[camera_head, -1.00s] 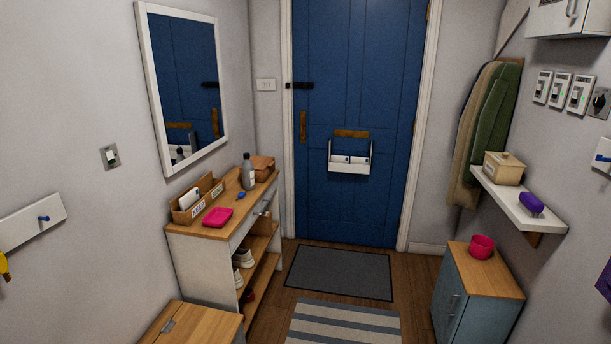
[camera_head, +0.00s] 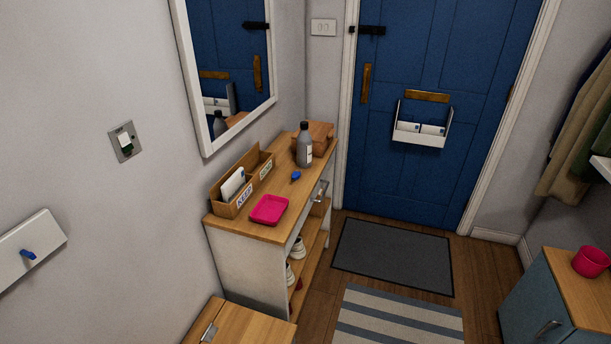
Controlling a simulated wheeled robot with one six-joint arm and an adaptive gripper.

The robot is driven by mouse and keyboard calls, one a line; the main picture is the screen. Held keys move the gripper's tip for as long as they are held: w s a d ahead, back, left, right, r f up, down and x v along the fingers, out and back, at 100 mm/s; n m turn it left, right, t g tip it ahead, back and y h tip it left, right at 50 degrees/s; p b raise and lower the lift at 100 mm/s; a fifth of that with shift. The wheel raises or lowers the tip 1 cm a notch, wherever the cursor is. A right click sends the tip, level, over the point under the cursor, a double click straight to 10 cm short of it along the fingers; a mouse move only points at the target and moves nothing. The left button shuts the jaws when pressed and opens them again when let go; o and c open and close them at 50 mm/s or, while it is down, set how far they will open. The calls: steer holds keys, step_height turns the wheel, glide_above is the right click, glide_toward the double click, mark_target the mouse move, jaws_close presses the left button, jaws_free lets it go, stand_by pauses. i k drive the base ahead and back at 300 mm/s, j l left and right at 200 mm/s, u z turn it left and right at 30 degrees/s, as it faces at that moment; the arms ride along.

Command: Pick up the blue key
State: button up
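A small blue object (camera_head: 296,177), which looks like the blue key, lies on the wooden top of the narrow white cabinet (camera_head: 232,258) against the left wall. My gripper is not in view.
A wooden letter organiser (camera_head: 228,209) stands along the cabinet's wall side. A brown box (camera_head: 318,132) sits behind the bottle. A wooden-topped bench (camera_head: 250,328) stands in front of the cabinet. The floor with a grey mat (camera_head: 392,255) and striped rug (camera_head: 398,318) is clear.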

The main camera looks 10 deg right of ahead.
mark_target(296, 174)
steer(key=i, duration=0.4)
steer(key=u, duration=0.3)
steer(key=i+l+u, duration=0.1)
steer(key=l+u, duration=0.3)
steer(key=i+l+u, duration=0.1)
steer(key=l+u, duration=0.3)
steer(key=j, duration=0.1)
